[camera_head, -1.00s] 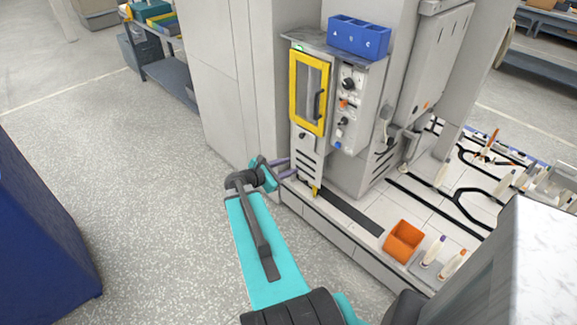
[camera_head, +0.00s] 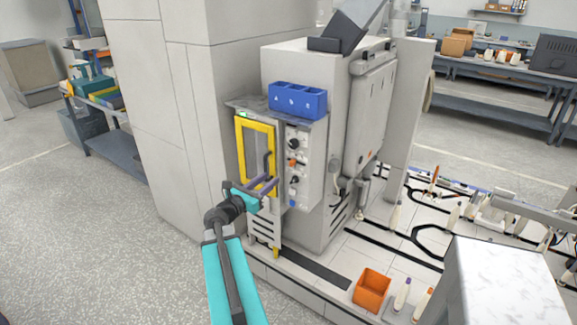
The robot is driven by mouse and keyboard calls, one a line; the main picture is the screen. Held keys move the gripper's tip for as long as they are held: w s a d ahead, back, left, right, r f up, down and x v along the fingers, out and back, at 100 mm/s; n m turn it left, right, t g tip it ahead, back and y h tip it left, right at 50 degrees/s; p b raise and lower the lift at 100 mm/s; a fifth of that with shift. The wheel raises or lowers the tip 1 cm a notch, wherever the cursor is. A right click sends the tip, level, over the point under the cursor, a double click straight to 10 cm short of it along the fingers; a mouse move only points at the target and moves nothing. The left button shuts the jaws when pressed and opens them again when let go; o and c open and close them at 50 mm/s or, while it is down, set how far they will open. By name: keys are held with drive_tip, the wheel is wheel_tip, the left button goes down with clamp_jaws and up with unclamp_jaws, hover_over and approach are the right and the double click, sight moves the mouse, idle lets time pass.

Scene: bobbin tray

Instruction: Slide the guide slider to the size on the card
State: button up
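I cannot make out a guide slider or a size card for certain. The grey machine (camera_head: 312,222) has a yellow-framed door (camera_head: 240,150) with a dark handle and a panel (camera_head: 297,170) of small knobs beside it. A small yellow pointed piece (camera_head: 275,252) shows low on its front, below slots. My gripper (camera_head: 274,184) has two purple fingers, apart with nothing seen between them. They overlap the door's lower right part in the view; I cannot tell whether they touch it. My wrist hides part of the front below the door.
An orange box (camera_head: 371,290) and several bobbins (camera_head: 402,295) stand on the white deck at right. A marble-topped block (camera_head: 505,280) is at the lower right. Open floor (camera_head: 110,240) lies left.

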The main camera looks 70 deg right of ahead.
sight(290, 163)
drive_tip(key=shift+d, duration=0.1)
idle(0.3)
drive_tip(key=shift+p+x, duration=1.85)
drive_tip(key=shift+x, duration=5)
drive_tip(key=shift+c, duration=0.5)
clamp_jaws()
